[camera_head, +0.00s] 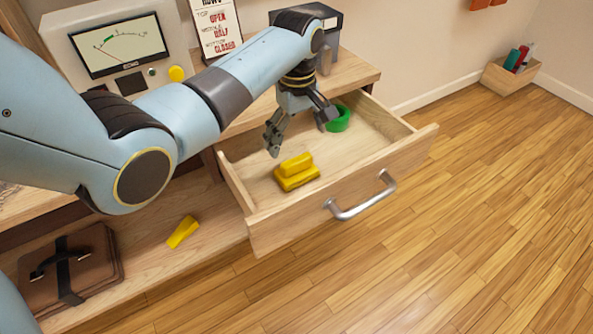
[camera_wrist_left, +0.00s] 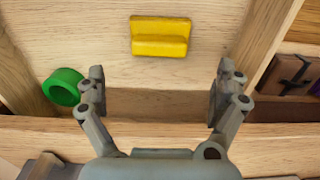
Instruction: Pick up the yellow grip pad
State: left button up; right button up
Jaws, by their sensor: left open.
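The yellow grip pad (camera_head: 296,172) lies in the open wooden drawer (camera_head: 340,199), near the drawer's front left part. It looks like a flat block with a raised ridge. It also shows in the left wrist view (camera_wrist_left: 160,37), at the upper middle, ahead of the fingers. My left gripper (camera_head: 298,132) is open and empty above the back part of the drawer. In the left wrist view the two fingers of my left gripper (camera_wrist_left: 160,95) are wide apart, with only the drawer's wood between them. My right gripper is not in view.
A green ring (camera_head: 338,119) lies in the drawer's back part, close to my left gripper. The drawer has raised walls and a metal handle (camera_head: 361,196). Another yellow piece (camera_head: 183,232) and a brown case (camera_head: 68,272) lie on the lower shelf. Open floor is at right.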

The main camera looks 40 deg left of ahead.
aim_at(297, 159)
pick_arm(q)
notch_tip(297, 159, down, 4)
jog(key=shift+r+b, duration=0.25)
jog(key=shift+b, duration=0.1)
notch_tip(297, 159, down, 5)
jog(key=shift+b, duration=0.85)
jog(key=shift+c, duration=0.4)
jog(key=c, duration=1.1)
